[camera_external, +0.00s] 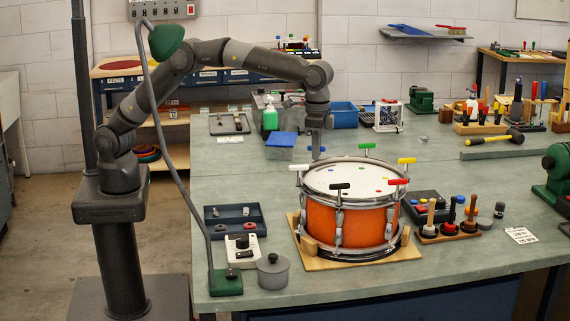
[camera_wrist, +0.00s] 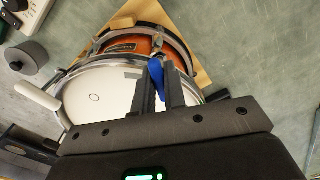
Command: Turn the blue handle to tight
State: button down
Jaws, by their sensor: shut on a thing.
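An orange drum (camera_external: 346,222) with a white head stands on a wooden board on the bench. T-shaped handles in several colours stand around its rim. The blue handle (camera_wrist: 156,75) is at the rim in the wrist view, between my gripper's fingers (camera_wrist: 160,82). My gripper (camera_external: 316,150) points down at the drum's far left rim in the external view and is shut on the blue handle. Only small blue ends of that handle show there beside the fingers. Its lower part is hidden, and I cannot tell how tight it is.
Around the rim stand the white (camera_external: 298,167), black (camera_external: 340,187), red (camera_external: 397,181), yellow (camera_external: 406,161) and green (camera_external: 367,146) handles.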

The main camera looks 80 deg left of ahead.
jog(key=m, duration=0.6)
jog(key=shift+m, duration=0.3)
jog(key=m, duration=0.5)
jog(key=shift+m, duration=0.3)
jog(key=c, duration=1.5)
grip_release()
notch_tip(320, 180, up, 10)
jog(key=shift+f, duration=0.1)
jog(key=shift+r, duration=0.5)
